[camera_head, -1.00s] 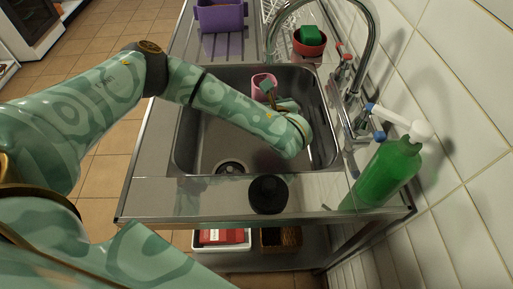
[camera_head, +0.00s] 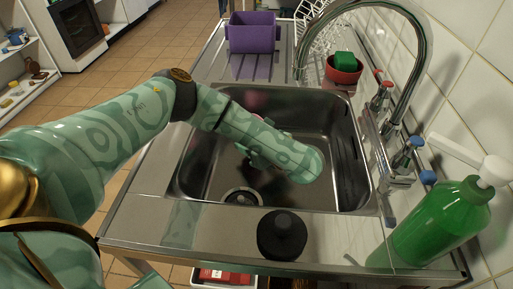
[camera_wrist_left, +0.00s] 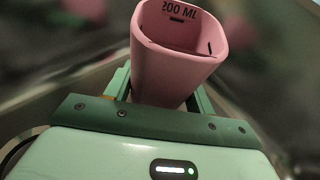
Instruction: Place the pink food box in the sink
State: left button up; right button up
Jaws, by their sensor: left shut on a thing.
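The pink food box (camera_wrist_left: 176,52) is an open-topped cup with "200 ML" printed inside its rim. My left gripper (camera_wrist_left: 165,92) is shut on it in the left wrist view. In the head view my left arm reaches over the sink (camera_head: 347,150), with the gripper (camera_head: 248,150) inside the outline of the basin. The arm hides most of the pink box there, and I cannot tell whether it touches the sink floor. My right gripper is not in view.
A black round object (camera_head: 282,240) stands on the near sink edge. A green bottle (camera_head: 440,225) stands at the right, near the tall tap (camera_head: 425,60). Behind the basin are a purple container (camera_head: 252,35) and a red bowl (camera_head: 343,75) with a green sponge (camera_head: 345,61).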

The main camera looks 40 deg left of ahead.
pick_arm(q)
jog(key=shift+w+f, duration=0.15)
jog(key=shift+f, duration=0.45)
jog(key=shift+r, duration=0.3)
jog(key=shift+f+p, duration=0.3)
jog(key=shift+f, duration=0.35)
jog(key=o, duration=1.1)
jog(key=shift+r, duration=0.4)
jog(key=shift+s+d+r+p, duration=0.2)
jog(key=shift+d+r+p, duration=0.8)
jog(key=shift+r+p, duration=0.2)
jog(key=p+v, duration=0.3)
jog(key=v, duration=0.1)
jog(key=shift+s+d+f, duration=0.1)
jog(key=shift+s, duration=0.1)
jog(key=shift+d+p, duration=0.3)
jog(key=shift+d, duration=0.05)
jog(key=shift+d+f, duration=0.1)
jog(key=shift+f, duration=0.15)
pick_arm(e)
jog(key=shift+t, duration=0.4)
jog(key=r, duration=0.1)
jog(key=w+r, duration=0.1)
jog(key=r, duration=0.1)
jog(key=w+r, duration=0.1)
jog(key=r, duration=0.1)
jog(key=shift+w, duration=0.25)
